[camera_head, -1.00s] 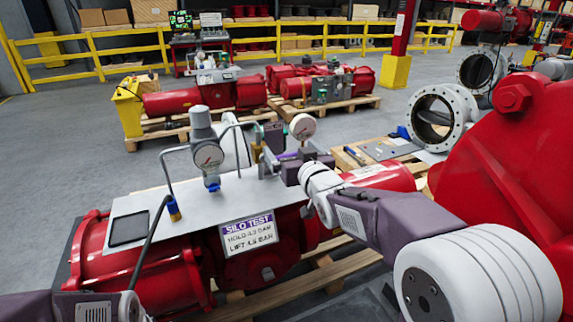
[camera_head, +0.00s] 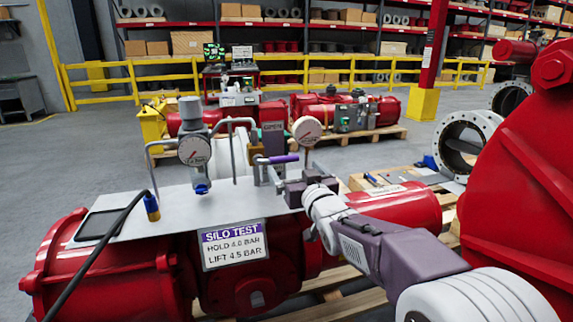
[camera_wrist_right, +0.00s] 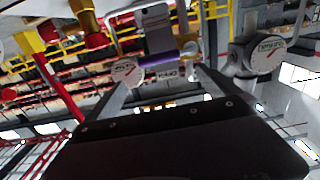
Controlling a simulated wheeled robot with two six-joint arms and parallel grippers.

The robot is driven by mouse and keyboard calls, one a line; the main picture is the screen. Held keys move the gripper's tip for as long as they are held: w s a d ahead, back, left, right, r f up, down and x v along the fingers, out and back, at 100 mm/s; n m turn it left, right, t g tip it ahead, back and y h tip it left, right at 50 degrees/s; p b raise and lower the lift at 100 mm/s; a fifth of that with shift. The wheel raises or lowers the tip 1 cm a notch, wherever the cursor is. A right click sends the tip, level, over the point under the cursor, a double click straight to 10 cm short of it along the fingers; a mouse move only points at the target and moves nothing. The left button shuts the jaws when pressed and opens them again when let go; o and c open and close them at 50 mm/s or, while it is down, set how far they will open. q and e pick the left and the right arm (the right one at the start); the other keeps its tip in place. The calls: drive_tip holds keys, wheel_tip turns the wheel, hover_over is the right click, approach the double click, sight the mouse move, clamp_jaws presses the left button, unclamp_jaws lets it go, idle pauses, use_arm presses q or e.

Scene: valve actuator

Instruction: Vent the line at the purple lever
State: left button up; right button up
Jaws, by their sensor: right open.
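The purple lever (camera_head: 278,159) lies roughly level above the grey plate (camera_head: 165,207), between two round dial gauges. My right gripper (camera_head: 291,186) is just below and to the right of the lever in the head view. In the right wrist view the lever (camera_wrist_right: 161,60) shows beyond my two spread fingers (camera_wrist_right: 162,88), in the gap between them. The fingers look apart and empty, and contact with the lever cannot be made out. The left gauge (camera_head: 194,150) and right gauge (camera_head: 307,130) stand upright. My left gripper is out of view.
A sign reading SILO TEST, HOLD 4.0 BAR, LIFT 4.5 BAR (camera_head: 234,246) hangs on the red actuator's front (camera_head: 110,275). A black hose (camera_head: 100,245) crosses its left side. A large red body (camera_head: 520,190) fills the right edge. Open floor lies left.

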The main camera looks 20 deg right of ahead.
sight(286, 159)
drive_tip(key=w+b, duration=0.1)
drive_tip(key=w, duration=0.7)
drive_tip(key=shift+w+a+f, duration=0.1)
drive_tip(key=c, duration=2.1)
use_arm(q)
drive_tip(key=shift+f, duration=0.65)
use_arm(e)
drive_tip(key=shift+o, duration=0.2)
